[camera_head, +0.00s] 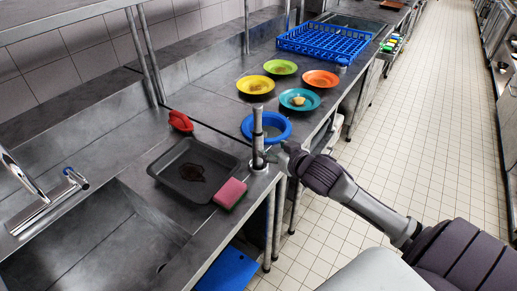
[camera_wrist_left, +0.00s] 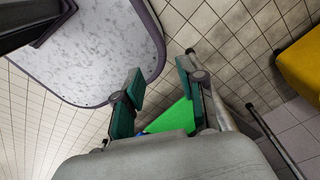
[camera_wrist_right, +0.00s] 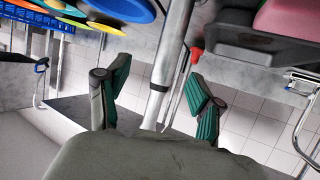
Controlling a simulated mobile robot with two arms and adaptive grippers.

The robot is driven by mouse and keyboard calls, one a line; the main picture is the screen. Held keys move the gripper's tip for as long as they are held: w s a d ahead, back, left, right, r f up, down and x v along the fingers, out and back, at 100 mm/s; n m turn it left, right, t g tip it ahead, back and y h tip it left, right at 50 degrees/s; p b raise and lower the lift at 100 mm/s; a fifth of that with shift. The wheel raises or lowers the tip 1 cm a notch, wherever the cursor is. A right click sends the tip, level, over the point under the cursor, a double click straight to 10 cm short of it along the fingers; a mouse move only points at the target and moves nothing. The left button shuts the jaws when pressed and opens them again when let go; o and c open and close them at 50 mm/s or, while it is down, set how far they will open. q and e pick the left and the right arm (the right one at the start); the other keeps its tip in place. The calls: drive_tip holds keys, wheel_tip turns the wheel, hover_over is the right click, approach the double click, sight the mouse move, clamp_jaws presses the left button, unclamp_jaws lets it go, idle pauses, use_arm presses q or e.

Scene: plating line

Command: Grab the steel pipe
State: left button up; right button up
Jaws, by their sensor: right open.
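The steel pipe (camera_head: 258,135) stands upright near the front edge of the steel counter, with a wider base at its foot. My right gripper (camera_head: 272,154) is beside its lower part in the head view. In the right wrist view the pipe (camera_wrist_right: 172,62) runs between the two spread fingers of my right gripper (camera_wrist_right: 160,95), with gaps showing on both sides. My left gripper (camera_wrist_left: 158,95) shows only in the left wrist view. It is open, with nothing visible between its fingers except a green surface and floor tiles beyond.
A dark tray (camera_head: 170,187), a pink sponge (camera_head: 230,193) and a red object (camera_head: 180,121) lie left of the pipe. A blue bowl (camera_head: 284,129) sits close behind it. Several coloured plates and a blue rack (camera_head: 325,42) stand farther back. The sink is at lower left.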

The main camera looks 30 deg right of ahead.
sight(261, 145)
drive_tip(key=x, duration=0.2)
drive_tip(key=shift+w+a, duration=0.25)
drive_tip(key=shift+w, duration=0.15)
drive_tip(key=shift+w+f, duration=0.2)
drive_tip(key=shift+w, duration=0.15)
drive_tip(key=shift+w+f+p, duration=0.1)
drive_tip(key=shift+w+p, duration=0.2)
drive_tip(key=shift+p, duration=0.15)
drive_tip(key=x, duration=0.2)
drive_tip(key=p+x, duration=0.1)
drive_tip(key=shift+w+a+f, duration=0.2)
drive_tip(key=shift+a, duration=0.05)
drive_tip(key=shift+w+f, duration=0.25)
drive_tip(key=shift+w, duration=0.2)
drive_tip(key=shift+s, duration=0.1)
drive_tip(key=shift+c, duration=0.7)
use_arm(q)
drive_tip(key=shift+w+a+r, duration=0.25)
drive_tip(key=shift+a+r, duration=0.05)
drive_tip(key=shift+r, duration=0.3)
drive_tip(key=shift+w+a+r, duration=0.25)
drive_tip(key=shift+r, duration=0.3)
use_arm(e)
drive_tip(key=shift+r, duration=0.1)
clamp_jaws()
